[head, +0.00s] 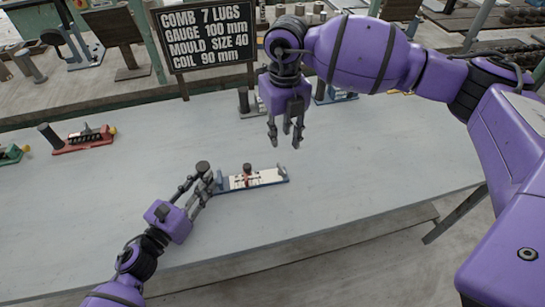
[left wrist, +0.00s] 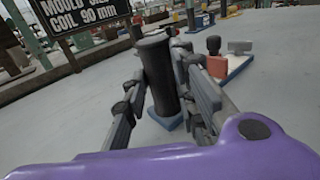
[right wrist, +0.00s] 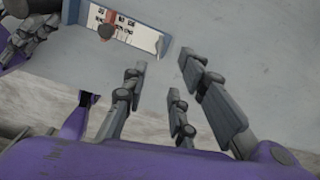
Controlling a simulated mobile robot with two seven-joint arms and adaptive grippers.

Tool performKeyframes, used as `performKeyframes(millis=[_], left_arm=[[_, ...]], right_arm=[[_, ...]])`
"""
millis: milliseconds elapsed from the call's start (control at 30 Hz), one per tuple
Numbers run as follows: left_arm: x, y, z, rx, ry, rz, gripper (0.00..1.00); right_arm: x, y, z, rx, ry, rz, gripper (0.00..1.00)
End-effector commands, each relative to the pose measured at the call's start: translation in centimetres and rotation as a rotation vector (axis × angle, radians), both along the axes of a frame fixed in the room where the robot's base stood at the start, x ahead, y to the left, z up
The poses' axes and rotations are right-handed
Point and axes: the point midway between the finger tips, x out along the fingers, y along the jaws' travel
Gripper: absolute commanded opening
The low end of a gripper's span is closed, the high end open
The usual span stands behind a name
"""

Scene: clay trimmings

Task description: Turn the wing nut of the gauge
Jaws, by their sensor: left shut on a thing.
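The gauge (head: 258,183) lies on the grey table, with a blue base, a white marked scale, a red slider (head: 247,170) under a dark knob, and a dark upright post (left wrist: 162,80) at its left end. A small grey wing-shaped piece, apparently the wing nut (head: 281,168), stands at its right end; it shows in the left wrist view (left wrist: 240,47) beyond the slider. My left gripper (head: 207,176) is shut on the dark post. My right gripper (head: 287,132) is open and empty, above and apart from the gauge; the right wrist view shows its spread fingers (right wrist: 165,75).
A sign board (head: 208,38) stands behind the table with gauge and size figures. A red gauge (head: 83,140) and a partly cut-off green one (head: 12,155) lie at the left. More gauges stand along the back edge. The table right of the gauge is clear.

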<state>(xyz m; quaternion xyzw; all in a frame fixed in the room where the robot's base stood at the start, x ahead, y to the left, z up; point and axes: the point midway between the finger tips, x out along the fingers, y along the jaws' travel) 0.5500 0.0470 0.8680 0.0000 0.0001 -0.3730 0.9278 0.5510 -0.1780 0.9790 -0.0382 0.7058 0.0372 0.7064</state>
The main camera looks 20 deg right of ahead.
Motion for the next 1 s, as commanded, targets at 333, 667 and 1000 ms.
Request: performKeyframes(millis=[333, 667, 1000], left_arm=[[0.0, 0.0, 0.0, 0.000, 0.000, 0.000, 0.00], [0.0, 0.0, 0.0, -0.001, -0.001, 0.000, 0.00], [0.0, 0.0, 0.0, -0.001, -0.001, 0.000, 0.00]], right_arm=[[-0.2, 0.0, -3.6, 0.000, 0.007, 0.066, 0.26], [-0.1, 0.0, -9.9, 0.002, 0.004, 0.065, 0.26], [-0.1, 0.0, -12.1, 0.002, 0.002, 0.065, 0.26]])
